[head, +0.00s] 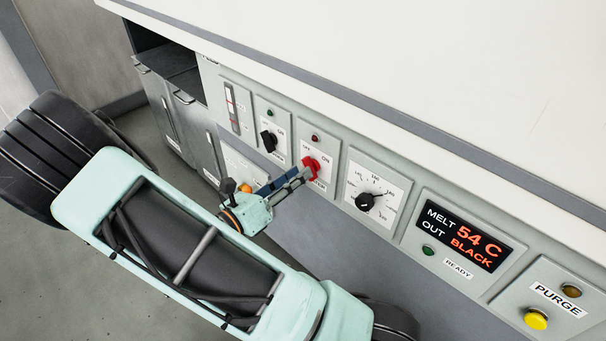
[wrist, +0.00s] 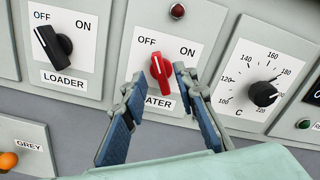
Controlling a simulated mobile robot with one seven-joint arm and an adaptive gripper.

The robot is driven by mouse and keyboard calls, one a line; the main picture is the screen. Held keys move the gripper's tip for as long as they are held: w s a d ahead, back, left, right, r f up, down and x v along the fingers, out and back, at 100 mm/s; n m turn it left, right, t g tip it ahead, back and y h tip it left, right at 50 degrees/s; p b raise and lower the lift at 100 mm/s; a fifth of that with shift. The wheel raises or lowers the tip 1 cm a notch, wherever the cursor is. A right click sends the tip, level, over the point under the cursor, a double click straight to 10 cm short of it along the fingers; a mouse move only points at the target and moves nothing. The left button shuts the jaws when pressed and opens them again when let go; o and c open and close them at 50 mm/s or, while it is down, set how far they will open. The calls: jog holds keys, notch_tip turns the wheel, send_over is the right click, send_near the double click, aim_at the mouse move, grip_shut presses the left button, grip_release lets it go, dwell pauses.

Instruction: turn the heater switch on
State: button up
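The heater switch is a red knob (head: 311,166) on a white plate in the front panel. My gripper (head: 302,174) is at the heater plate. In the wrist view its fingers (wrist: 159,80) are apart, one on each side of the knob, with gaps visible. The fingers partly cover the HEATER label. I cannot tell whether a fingertip touches the plate.
The black loader switch (wrist: 51,42) is to the left, and a temperature dial (head: 365,201) to the right. A display (head: 462,236) reads MELT 54 C, OUT BLACK. A yellow purge button (head: 536,319) is farther right. An orange knob (head: 245,188) is close to my gripper.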

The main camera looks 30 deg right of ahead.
jog(key=shift+x, duration=1.4)
jog(key=shift+c, duration=0.7)
grip_shut()
